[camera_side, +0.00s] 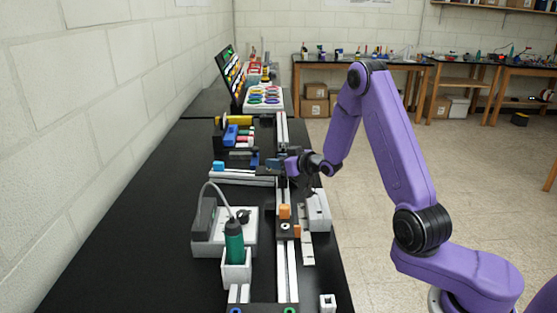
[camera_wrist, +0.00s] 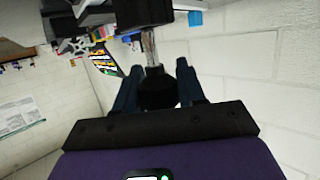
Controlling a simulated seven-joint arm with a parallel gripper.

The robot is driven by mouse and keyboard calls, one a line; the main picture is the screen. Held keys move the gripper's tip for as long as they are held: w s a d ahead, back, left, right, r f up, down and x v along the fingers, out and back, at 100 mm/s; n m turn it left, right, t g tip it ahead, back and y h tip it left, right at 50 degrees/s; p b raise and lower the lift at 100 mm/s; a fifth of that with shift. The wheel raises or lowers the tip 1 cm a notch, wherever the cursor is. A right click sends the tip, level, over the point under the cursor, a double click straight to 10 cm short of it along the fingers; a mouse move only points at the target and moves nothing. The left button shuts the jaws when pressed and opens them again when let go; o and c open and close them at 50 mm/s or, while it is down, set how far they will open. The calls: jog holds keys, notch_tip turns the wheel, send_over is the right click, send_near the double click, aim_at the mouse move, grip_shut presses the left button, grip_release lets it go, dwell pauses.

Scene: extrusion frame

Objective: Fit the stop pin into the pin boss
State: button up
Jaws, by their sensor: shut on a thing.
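My gripper (camera_side: 273,164) is at the middle of the bench in the side view, pointing left beside the rail crossing. In the wrist view my gripper (camera_wrist: 158,78) has its two dark blue fingers shut on the stop pin, a black knob (camera_wrist: 158,95) with a thin metallic shaft (camera_wrist: 151,48). The shaft points away from the fingers toward a black block (camera_wrist: 143,12), which looks like the pin boss. Whether the shaft tip is inside the block, touching it or just short of it, I cannot tell. In the side view the pin is too small to make out.
A pale cross rail (camera_side: 240,178) with a blue piece (camera_side: 218,166) runs left of the gripper. A long rail (camera_side: 282,262) carries orange parts (camera_side: 284,212). A green-handled tool (camera_side: 234,240) stands in a white holder. The black bench at left is clear.

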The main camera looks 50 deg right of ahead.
jog(key=shift+f, duration=0.7)
jog(key=o, duration=1.1)
jog(key=shift+o, duration=0.2)
jog(key=shift+v, duration=8.65)
jog(key=shift+w+a+f+n+g+y, duration=0.6)
jog(key=shift+w+a+n+g, duration=0.75)
jog(key=shift+w+a, duration=0.8)
jog(key=s+a+n+g, duration=0.1)
jog(key=a, duration=0.2)
jog(key=s+a+n+g, duration=0.1)
jog(key=a+g, duration=0.1)
jog(key=a, duration=0.1)
jog(key=s+a+n+g, duration=0.1)
jog(key=a+g, duration=0.1)
jog(key=shift+s+a+f+n, duration=0.2)
jog(key=shift+s+a+n, duration=0.15)
jog(key=shift+a, duration=0.05)
jog(key=s+a+r+n+g, duration=0.1)
jog(key=s+n+g, duration=0.2)
jog(key=s, duration=1.1)
jog(key=s+a+r+n+g, duration=0.1)
jog(key=s+n+g, duration=0.2)
jog(key=s, duration=1.1)
jog(key=shift+a+r+g+h, duration=0.25)
jog(key=shift+r+g+h, duration=0.05)
jog(key=shift+g+h, duration=0.1)
